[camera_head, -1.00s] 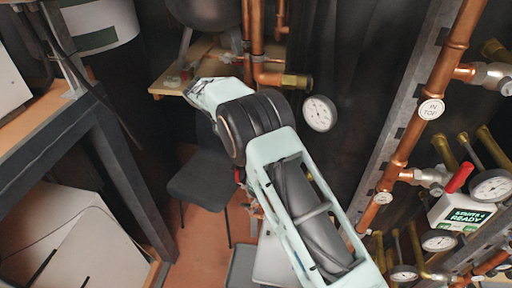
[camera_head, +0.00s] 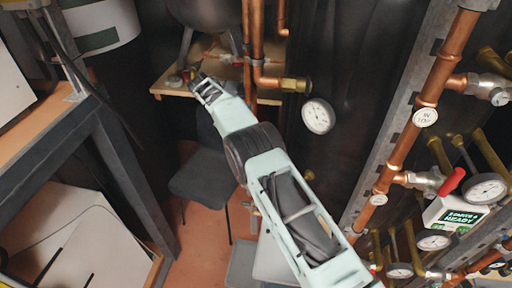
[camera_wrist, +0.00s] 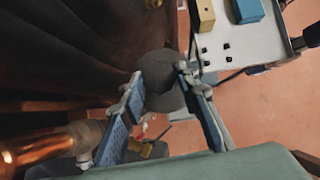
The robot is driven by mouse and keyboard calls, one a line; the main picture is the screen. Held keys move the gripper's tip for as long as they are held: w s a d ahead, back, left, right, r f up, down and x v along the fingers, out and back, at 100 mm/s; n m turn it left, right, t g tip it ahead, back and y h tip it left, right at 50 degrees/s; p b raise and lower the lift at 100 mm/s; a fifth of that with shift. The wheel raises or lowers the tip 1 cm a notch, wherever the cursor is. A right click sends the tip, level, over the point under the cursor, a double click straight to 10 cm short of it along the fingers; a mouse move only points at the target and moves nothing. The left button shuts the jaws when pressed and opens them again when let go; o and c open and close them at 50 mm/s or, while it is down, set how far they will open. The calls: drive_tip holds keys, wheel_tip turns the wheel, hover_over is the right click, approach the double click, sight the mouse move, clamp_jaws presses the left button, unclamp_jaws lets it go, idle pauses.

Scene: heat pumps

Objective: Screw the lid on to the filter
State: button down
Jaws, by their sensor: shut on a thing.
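My gripper (camera_wrist: 160,78) shows in the wrist view with its two blue-padded fingers on either side of a dark grey rounded thing (camera_wrist: 164,98). It is shut on this thing, which looks like the lid, though its details are too dark to be sure. In the head view my gripper (camera_head: 190,76) is at the far end of my arm, by the left part of the wooden shelf. What it holds is too small to make out there. I cannot clearly pick out the filter in either view.
A dark chair (camera_head: 200,182) is below the wooden shelf (camera_head: 160,88). A white surface with a yellow block (camera_wrist: 206,14) and a blue block (camera_wrist: 248,10) shows upper right in the wrist view.

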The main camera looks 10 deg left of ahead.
drive_tip(key=shift+w+d+r, duration=0.1)
drive_tip(key=shift+w+r, duration=0.05)
drive_tip(key=shift+r, duration=0.05)
drive_tip(key=c, duration=1.5)
unclamp_jaws()
drive_tip(key=shift+c, duration=0.2)
drive_tip(key=shift+o, duration=0.8)
drive_tip(key=shift+f, duration=0.1)
